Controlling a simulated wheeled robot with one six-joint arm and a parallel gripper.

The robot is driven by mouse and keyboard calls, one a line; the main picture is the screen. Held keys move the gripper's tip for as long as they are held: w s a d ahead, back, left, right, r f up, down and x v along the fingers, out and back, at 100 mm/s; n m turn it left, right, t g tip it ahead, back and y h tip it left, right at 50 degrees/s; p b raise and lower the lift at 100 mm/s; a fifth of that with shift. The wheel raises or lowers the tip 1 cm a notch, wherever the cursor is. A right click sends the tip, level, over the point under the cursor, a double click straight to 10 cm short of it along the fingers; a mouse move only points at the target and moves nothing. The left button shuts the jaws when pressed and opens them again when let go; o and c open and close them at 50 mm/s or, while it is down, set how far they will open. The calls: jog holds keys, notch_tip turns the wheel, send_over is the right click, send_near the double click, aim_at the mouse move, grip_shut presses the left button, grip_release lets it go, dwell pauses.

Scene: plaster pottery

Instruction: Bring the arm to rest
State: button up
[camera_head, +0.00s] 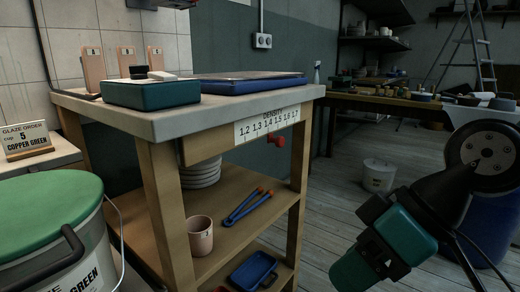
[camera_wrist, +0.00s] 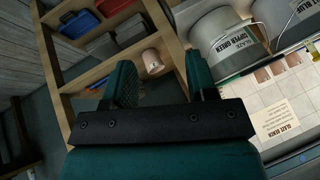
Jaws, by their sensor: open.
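My gripper (camera_head: 385,250) hangs at the lower right in the head view, in front of the wooden floor and apart from the cart. In the wrist view my gripper (camera_wrist: 160,75) shows two teal fingers set wide apart with nothing held between them. A pink cup (camera_wrist: 152,62) shows beyond the gap, well away on the cart's shelf. My arm is bent, with its dark joint at the right edge of the head view.
A wooden cart (camera_head: 225,118) carries a teal box (camera_head: 150,94) and a blue tray (camera_head: 245,84) on top. Its shelf holds a pink cup (camera_head: 200,236) and blue tongs (camera_head: 248,206). A green-lidded bucket (camera_head: 45,215) stands left. Open floor lies between cart and arm.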

jog(key=s+d+r+m+g+h+p, duration=0.1)
jog(key=s+d+m+h+p, duration=0.1)
jog(key=s, duration=0.3)
jog(key=shift+s+d+h, duration=0.3)
jog(key=shift+d+h, duration=0.2)
jog(key=shift+d, duration=0.1)
jog(key=r+p, duration=3.6)
jog(key=r, duration=0.1)
jog(key=shift+w+a+p, duration=0.1)
jog(key=shift+w+p, duration=0.15)
jog(key=shift+p, duration=0.15)
jog(key=shift+c, duration=0.2)
